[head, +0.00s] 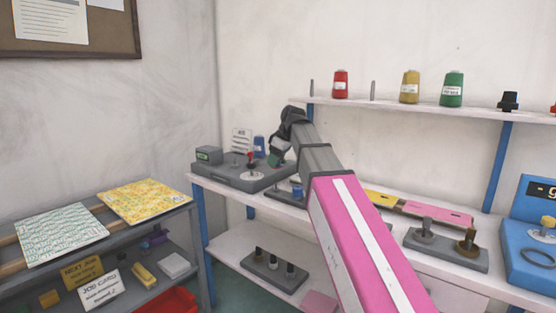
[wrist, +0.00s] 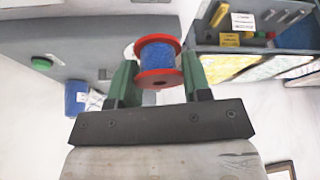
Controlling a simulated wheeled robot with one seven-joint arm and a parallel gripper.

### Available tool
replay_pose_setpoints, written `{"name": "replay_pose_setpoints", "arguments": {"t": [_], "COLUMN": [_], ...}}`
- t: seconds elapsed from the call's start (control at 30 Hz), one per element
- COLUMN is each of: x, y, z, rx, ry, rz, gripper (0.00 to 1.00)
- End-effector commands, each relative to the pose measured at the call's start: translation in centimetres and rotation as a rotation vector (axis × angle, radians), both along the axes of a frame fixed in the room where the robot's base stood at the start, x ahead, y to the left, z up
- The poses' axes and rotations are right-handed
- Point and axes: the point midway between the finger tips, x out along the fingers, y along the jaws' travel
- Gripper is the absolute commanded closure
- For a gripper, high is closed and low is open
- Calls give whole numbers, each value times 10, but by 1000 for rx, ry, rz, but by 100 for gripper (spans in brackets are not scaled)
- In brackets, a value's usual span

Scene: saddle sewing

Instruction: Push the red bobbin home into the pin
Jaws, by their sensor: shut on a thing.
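The red bobbin (wrist: 158,52) has red flanges and blue thread wound between them. In the wrist view it sits between the green fingers of my gripper (wrist: 158,74), which are shut on it. In the head view my gripper (head: 275,158) is above the right part of a grey machine (head: 228,178) on the worktop. The machine carries a white disc (head: 253,176) and small upright parts. A small red part (head: 250,155) shows above the disc. The bobbin is not clear in the head view, and I cannot tell which upright is the pin or whether the bobbin touches it.
A green button (wrist: 42,63) shows on the machine in the wrist view. A shelf (head: 390,107) with thread cones runs above right. A rack with patterned sheets (head: 145,200) stands at left.

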Motion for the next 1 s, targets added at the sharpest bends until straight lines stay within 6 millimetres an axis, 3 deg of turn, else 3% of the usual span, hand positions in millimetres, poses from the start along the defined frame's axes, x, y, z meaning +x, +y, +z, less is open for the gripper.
{"name": "replay_pose_setpoints", "arguments": {"t": [0.37,1.0], "x": [0,0], "y": [0,0], "z": [-7,-49], "rx": [-1,0], "ry": [1,0], "rz": [0,0], "gripper": [84,84]}}
